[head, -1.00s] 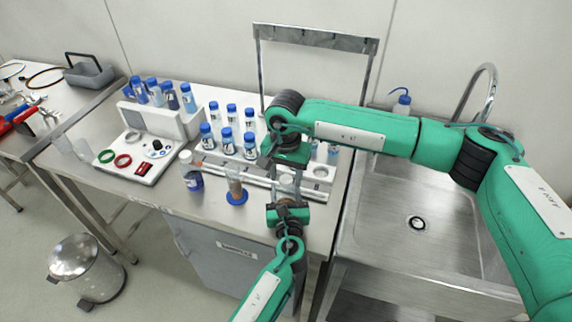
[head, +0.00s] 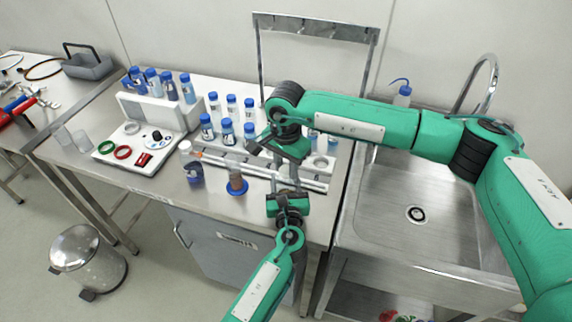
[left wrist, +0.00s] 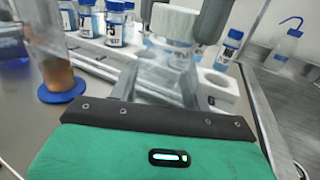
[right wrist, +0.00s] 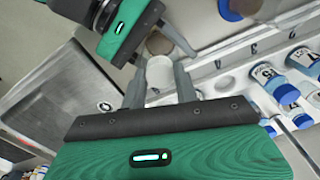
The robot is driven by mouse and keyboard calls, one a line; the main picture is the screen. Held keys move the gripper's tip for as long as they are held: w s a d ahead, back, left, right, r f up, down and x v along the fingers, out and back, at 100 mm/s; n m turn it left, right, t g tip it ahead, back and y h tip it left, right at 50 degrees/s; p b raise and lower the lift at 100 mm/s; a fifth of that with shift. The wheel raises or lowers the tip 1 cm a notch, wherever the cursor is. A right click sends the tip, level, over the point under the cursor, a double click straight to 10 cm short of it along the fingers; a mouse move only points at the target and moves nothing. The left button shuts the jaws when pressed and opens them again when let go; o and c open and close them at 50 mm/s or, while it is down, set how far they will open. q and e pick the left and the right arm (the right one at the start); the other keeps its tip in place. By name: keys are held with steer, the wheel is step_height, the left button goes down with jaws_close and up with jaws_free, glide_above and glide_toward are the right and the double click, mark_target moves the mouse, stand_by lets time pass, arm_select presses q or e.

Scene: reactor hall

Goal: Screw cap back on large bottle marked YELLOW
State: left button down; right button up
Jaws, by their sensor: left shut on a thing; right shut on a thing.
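My left gripper (head: 286,188) is shut on a clear bottle (left wrist: 168,58), held upright over the front of the bench. The bottle carries a label that I cannot read. My right gripper (right wrist: 158,85) comes from above and is shut on a white cap (right wrist: 160,74). The cap also shows in the left wrist view (left wrist: 175,20), at the bottle's top between the right fingers. I cannot tell how far the cap is threaded. In the head view the grippers mostly hide bottle and cap.
A cylinder with brown contents (head: 237,184) and a white-capped bottle (head: 194,172) stand left of the grippers. A white rack (head: 235,158) with several blue-capped bottles is behind. A sink (head: 440,230) lies right. A white panel (head: 135,150) with rings is left.

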steer(key=m, duration=0.6)
steer(key=shift+m, duration=0.3)
steer(key=m, duration=1.2)
steer(key=shift+m, duration=0.4)
steer(key=m, duration=0.4)
steer(key=shift+m, duration=0.4)
steer(key=o, duration=1.1)
steer(key=shift+o, duration=0.2)
step_height(320, 180, up, 12)
